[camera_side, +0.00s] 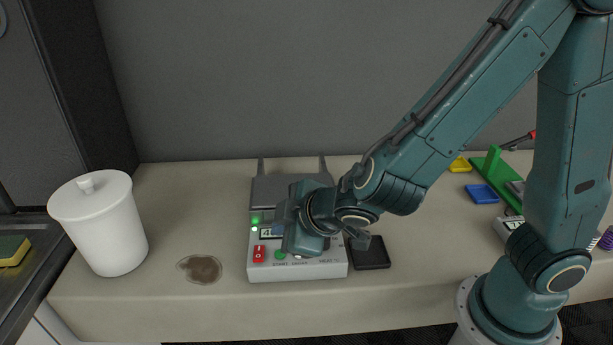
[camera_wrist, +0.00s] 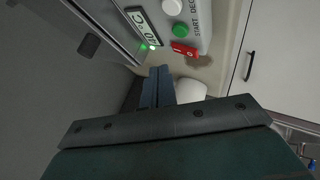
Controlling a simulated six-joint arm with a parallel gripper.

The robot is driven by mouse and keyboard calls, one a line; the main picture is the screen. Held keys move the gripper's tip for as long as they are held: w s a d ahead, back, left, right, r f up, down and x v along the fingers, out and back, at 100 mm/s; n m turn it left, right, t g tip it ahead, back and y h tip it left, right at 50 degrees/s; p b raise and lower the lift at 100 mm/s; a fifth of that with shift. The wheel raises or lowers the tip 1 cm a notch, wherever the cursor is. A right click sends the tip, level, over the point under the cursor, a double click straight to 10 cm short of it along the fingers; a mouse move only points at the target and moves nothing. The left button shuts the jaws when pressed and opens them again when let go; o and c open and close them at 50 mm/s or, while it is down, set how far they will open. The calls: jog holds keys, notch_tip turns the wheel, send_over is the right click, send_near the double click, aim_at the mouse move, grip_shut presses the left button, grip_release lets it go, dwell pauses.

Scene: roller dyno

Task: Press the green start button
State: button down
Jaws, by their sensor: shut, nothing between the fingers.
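The green start button (camera_side: 280,255) sits on the front panel of a light grey control box (camera_side: 315,270), right of a red rocker switch (camera_side: 258,254). In the wrist view the green button (camera_wrist: 180,30) shows clearly beside the red switch (camera_wrist: 184,49) and a white knob (camera_wrist: 172,6). My gripper (camera_wrist: 160,70) is shut and empty, its blue fingers apart from the button in that view. In the side view my wrist hangs over the box and covers part of its panel and display; the fingertips are hard to make out there.
Two green lamps (camera_side: 254,225) glow on the box. A white lidded canister (camera_side: 105,225) stands at left, with a brown stain (camera_side: 200,269) between. A black tray (camera_side: 370,254) lies right of the box. Blue (camera_side: 482,194) and yellow (camera_side: 460,164) pieces lie further right.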

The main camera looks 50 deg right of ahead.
jog(key=shift+f, duration=1.65)
jog(key=shift+f, duration=0.15)
dwell(0.9)
jog(key=shift+f, duration=0.25)
jog(key=shift+f, duration=0.4)
dwell(1.0)
jog(key=shift+r, duration=0.85)
jog(key=shift+r, duration=0.1)
jog(key=shift+r, duration=2.4)
